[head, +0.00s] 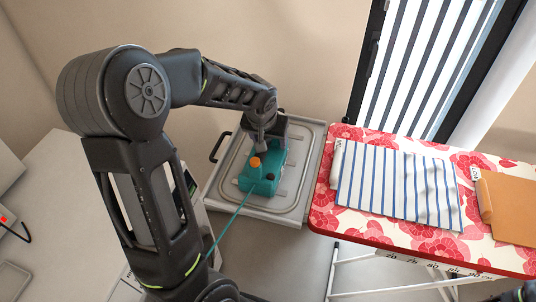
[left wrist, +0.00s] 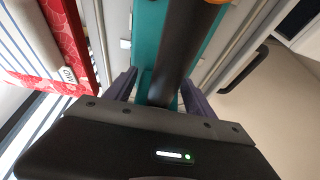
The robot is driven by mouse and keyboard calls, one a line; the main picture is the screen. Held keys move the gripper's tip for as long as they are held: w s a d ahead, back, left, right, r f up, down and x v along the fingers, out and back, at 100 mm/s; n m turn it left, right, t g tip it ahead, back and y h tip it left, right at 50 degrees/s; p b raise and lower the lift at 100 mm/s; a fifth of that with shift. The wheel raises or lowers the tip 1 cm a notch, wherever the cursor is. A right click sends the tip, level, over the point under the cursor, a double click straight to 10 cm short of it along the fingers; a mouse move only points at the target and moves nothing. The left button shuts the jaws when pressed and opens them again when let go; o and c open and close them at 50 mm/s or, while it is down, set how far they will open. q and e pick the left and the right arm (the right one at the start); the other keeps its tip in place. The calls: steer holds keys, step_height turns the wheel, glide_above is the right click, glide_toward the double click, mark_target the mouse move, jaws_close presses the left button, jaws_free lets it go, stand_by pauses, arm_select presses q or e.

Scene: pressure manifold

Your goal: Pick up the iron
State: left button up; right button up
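The teal iron (head: 264,177) with an orange knob sits on a grey metal tray (head: 287,205) left of the ironing board. A teal cord runs from it toward the lower left. My left gripper (head: 263,146) is down at the far end of the iron. In the left wrist view, the fingers of my left gripper (left wrist: 158,88) stand apart on either side of the iron's black handle (left wrist: 182,45). Teal shows between one finger and the handle, so the gripper looks open around it. The fingertips are hidden. My right gripper is out of view; only a bit of the right arm shows at lower right.
An ironing board (head: 420,238) with a red floral cover stands right of the tray. It holds a striped cloth (head: 395,187) and a tan folded item (head: 512,208). A white worktop (head: 60,215) lies at left. The tray has a black side handle (head: 219,147).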

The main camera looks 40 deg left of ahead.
arm_select(q)
steer(key=c, duration=1)
steer(key=shift+w+r, duration=0.1)
steer(key=shift+c, duration=0.6)
steer(key=shift+r, duration=0.1)
steer(key=shift+w+a+r, duration=0.1)
steer(key=shift+r, duration=0.5)
step_height(320, 180, up, 9)
steer(key=shift+f+b, duration=0.15)
steer(key=shift+b, duration=0.6)
